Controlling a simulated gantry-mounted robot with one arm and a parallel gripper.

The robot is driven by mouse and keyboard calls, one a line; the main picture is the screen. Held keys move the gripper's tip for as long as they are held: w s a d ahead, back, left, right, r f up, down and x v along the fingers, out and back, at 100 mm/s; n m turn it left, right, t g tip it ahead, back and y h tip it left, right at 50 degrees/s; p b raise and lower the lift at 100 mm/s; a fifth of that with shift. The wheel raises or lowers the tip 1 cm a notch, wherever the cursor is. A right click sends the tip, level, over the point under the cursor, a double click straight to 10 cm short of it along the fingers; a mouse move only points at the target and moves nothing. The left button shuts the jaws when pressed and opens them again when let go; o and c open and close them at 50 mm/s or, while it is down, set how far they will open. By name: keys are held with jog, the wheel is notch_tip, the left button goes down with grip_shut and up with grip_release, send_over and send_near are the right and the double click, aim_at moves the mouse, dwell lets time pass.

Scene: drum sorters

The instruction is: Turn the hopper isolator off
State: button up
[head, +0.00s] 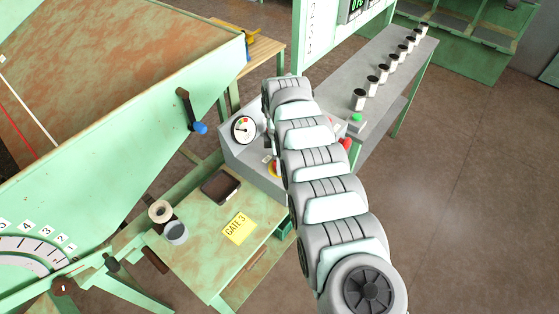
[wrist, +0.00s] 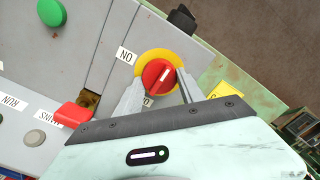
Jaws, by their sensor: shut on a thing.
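The hopper isolator is a round red knob (wrist: 152,74) on a yellow ring (wrist: 158,53), with a white mark across the knob slanting up to the right in the wrist view. An ON label (wrist: 126,56) sits at its upper left. A second label (wrist: 147,101) below it is mostly hidden by a finger. My gripper (wrist: 160,77) is shut on the knob, one finger on each side. In the head view only an edge of the yellow ring (head: 273,169) shows beside my arm, which hides my gripper.
On the grey panel are a green button (wrist: 50,13), a red lever (wrist: 72,114) and a grey button (wrist: 35,138). A dial gauge (head: 244,129) stands on the box. The bench holds a yellow GATE 3 card (head: 237,228) and a dark tray (head: 221,187).

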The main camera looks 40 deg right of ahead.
dwell(0.5)
jog(key=o, duration=1.4)
jog(key=shift+c, duration=0.2)
notch_tip(320, 180, up, 11)
jog(key=shift+b, duration=0.35)
